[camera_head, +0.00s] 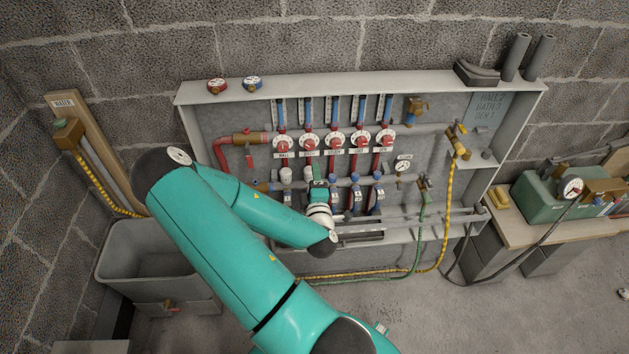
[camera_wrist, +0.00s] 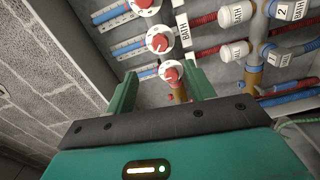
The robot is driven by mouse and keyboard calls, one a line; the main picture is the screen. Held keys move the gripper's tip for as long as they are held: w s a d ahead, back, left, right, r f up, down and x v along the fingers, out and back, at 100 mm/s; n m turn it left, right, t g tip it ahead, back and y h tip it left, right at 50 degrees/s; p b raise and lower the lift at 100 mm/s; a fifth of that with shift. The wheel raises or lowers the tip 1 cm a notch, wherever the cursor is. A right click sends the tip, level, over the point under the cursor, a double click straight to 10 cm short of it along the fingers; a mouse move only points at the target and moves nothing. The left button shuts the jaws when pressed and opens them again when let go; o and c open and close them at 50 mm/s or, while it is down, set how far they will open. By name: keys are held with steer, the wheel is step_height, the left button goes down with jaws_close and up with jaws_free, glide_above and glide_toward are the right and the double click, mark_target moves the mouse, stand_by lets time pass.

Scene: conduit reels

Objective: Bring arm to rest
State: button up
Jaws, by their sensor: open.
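My teal arm reaches across the head view, bent at its elbow, with its wrist in front of the manifold cabinet (camera_head: 360,82). My gripper (camera_head: 318,184) is close to the lower row of fittings, left of centre. In the wrist view my gripper (camera_wrist: 160,85) has its two green fingers apart. A red-and-white dial (camera_wrist: 171,74) shows between the fingers, apparently beyond them. No object is seen held. The fingertips are small in the head view, and my arm hides part of the cabinet's lower left.
Red-and-white dials (camera_head: 335,142) line the cabinet. A grey sink (camera_head: 150,252) stands left. A yellow hose (camera_head: 447,205) and green hose (camera_head: 420,230) hang right. A bench (camera_head: 520,235) with a green toolbox (camera_head: 545,198) stands far right. Open floor lies at the lower right.

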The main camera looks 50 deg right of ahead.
steer(key=shift+s+a, duration=0.15)
stand_by(0.5)
steer(key=w+a+m+g+y, duration=0.4)
steer(key=w+a+m, duration=0.4)
steer(key=w, duration=0.1)
steer(key=w+a+r+m+y, duration=0.1)
steer(key=w+a+r+y, duration=0.1)
steer(key=a+r+y, duration=0.3)
steer(key=w+a+r, duration=0.1)
steer(key=a+r, duration=0.2)
steer(key=a, duration=0.5)
steer(key=s+a+r+y, duration=0.4)
steer(key=a+r, duration=0.7)
steer(key=s+a+r+n+g, duration=0.1)
steer(key=s+a+r, duration=0.2)
steer(key=s, duration=0.3)
steer(key=s+a+r+n+g, duration=0.1)
steer(key=s+a+r, duration=0.2)
steer(key=s+r, duration=0.2)
steer(key=shift+s+a+y, duration=0.3)
steer(key=shift+s+a, duration=0.05)
steer(key=shift+s, duration=0.65)
